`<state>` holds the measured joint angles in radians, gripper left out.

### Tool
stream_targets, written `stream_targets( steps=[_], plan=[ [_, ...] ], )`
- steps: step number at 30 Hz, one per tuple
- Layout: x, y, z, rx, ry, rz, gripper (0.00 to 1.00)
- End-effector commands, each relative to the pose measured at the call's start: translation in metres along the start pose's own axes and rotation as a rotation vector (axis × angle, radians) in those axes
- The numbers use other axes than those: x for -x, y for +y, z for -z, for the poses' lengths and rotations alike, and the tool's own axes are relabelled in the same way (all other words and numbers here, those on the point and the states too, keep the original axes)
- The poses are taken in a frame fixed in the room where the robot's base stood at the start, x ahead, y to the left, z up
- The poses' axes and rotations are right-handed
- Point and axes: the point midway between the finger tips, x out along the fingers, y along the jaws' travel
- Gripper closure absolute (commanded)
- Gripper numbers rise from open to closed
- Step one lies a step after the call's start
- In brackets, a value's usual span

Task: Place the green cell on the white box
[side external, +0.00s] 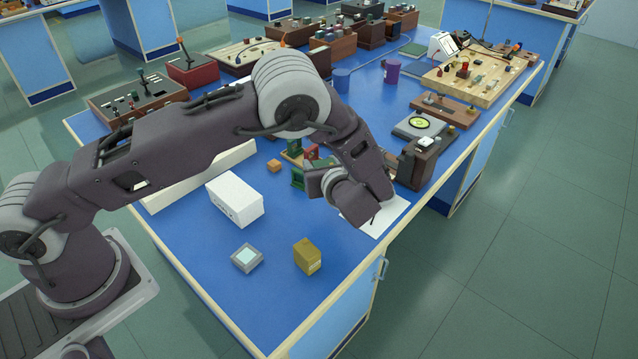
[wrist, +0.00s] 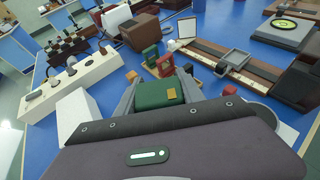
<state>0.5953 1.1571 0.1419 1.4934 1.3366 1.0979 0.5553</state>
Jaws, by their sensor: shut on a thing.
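The green cell (wrist: 160,92) is between the two fingers of my gripper (wrist: 158,100) in the wrist view, with a small yellow patch on its top. In the side view the green cell (side external: 297,178) shows at the tip of my gripper (side external: 312,182), which is shut on it. It appears to be above the blue bench; the exact height is hard to tell. The white box (side external: 236,200) stands on the bench to the left of my gripper, with a clear flat top. It also shows at left in the wrist view (wrist: 75,112).
A green frame (wrist: 150,58) and a red frame (wrist: 166,66) stand just beyond the gripper. A small orange block (side external: 274,166) lies near the white box. A yellow box (side external: 307,256) and a grey square dish (side external: 247,258) sit nearer the front. White paper (side external: 385,222) lies at right.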

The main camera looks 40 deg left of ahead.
Motion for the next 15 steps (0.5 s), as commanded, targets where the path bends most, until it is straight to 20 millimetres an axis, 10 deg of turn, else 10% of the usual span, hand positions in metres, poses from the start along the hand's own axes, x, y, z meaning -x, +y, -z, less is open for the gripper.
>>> stream_targets(
  steps=[8, 15],
  plan=[
    [-0.002, 0.019, -0.024, 0.019, 0.001, -0.049, 1.0],
    [-0.023, 0.115, -0.062, 0.119, 0.007, -0.283, 1.0]
  ],
)
